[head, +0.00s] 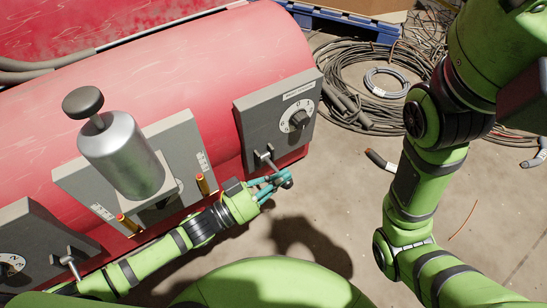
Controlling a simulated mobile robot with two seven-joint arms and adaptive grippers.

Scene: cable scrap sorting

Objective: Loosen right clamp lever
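The right clamp lever (264,157) is a small grey lever on the front of the right grey control box (246,124), below its dial. Its handle slants down and right, and its lower end is at my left gripper's fingertips. My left gripper (281,180), with teal fingers and grey tips, reaches in from the lower left. Its tips are close together at the lever's end. I cannot tell whether they grip it or only surround it. My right arm stands at the right; its gripper is out of view.
A red cylindrical machine (190,70) fills the left. It carries a metal canister (122,155) with a black knob, orange-and-yellow pins and a left lever (68,260). Cable coils (350,75) and cut pieces (381,160) lie on the floor. A blue pallet (345,24) is behind.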

